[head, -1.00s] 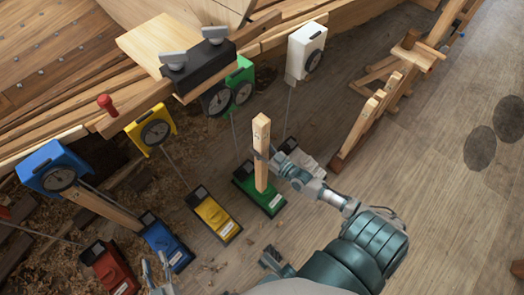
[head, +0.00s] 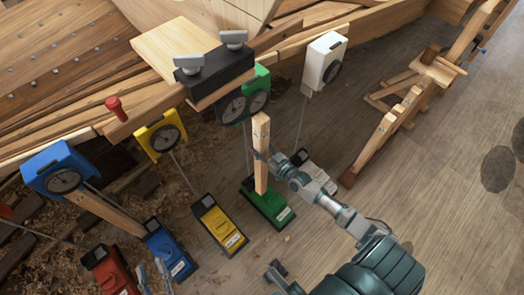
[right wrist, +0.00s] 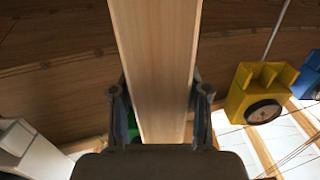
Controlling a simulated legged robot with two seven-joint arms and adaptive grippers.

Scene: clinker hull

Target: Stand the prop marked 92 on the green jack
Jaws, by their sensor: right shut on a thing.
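My right gripper (head: 267,156) is shut on a wooden prop (head: 261,178) and holds it upright around its upper half. The prop's mark is too small to read. In the right wrist view the prop (right wrist: 155,70) runs between both fingers. In the head view its foot overlaps the green jack (head: 272,207) on the floor, near the jack's dark end. I cannot tell whether the foot touches it. The green gauge box (head: 258,82) hangs behind the prop's top. My left gripper (head: 153,280) is at the bottom edge, fingers apart and empty, partly cut off.
Yellow (head: 220,226), blue (head: 170,250) and red (head: 109,271) jacks stand to the left; a prop (head: 108,214) leans at the blue one. A pale jack (head: 318,165) is partly behind my right arm. A wooden trestle (head: 390,125) stands right.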

